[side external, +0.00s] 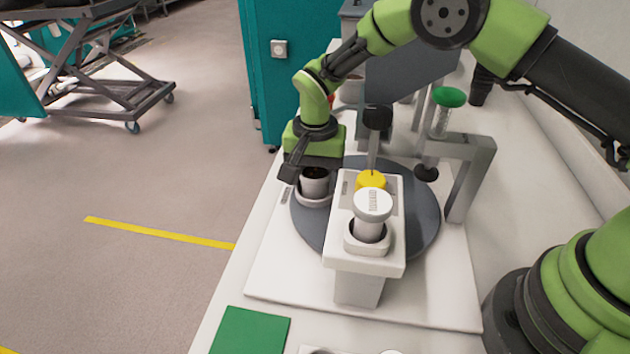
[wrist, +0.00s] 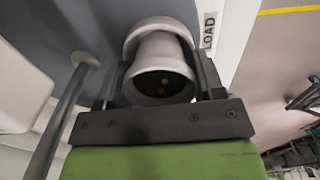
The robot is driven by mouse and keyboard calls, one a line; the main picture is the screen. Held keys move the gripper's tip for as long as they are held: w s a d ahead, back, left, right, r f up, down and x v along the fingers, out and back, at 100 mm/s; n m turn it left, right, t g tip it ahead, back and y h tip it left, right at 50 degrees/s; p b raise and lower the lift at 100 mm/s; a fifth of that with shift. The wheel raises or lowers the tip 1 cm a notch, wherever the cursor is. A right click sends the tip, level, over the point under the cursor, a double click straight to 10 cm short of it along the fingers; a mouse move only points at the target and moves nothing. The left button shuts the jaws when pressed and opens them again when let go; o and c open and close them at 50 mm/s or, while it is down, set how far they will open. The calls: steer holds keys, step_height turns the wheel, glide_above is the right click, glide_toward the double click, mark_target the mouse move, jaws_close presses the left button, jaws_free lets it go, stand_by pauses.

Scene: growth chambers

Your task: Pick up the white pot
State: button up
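The white pot (side external: 316,187), with dark soil inside, stands in a round pale holder (side external: 312,201) at the left of the grey turntable. It also shows in the wrist view as a white pot (wrist: 160,48) with its mouth facing the camera. My gripper (side external: 305,170) is low at the pot's rim, pointing down. In the wrist view my gripper's two dark fingers (wrist: 160,75) lie on either side of the pot, close to its wall, with what looks like a narrow gap. The pot looks upright and seated in its holder. The far finger is partly hidden in the side view.
A white stand (side external: 344,258) with a white-capped container (side external: 371,210) and a yellow cap (side external: 371,181) is just right of the pot. A grey bracket (side external: 465,170) and green-topped tube (side external: 445,110) stand farther right. A green mat (side external: 250,331) lies in front.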

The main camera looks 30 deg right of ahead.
steer(key=shift+c, duration=1.4)
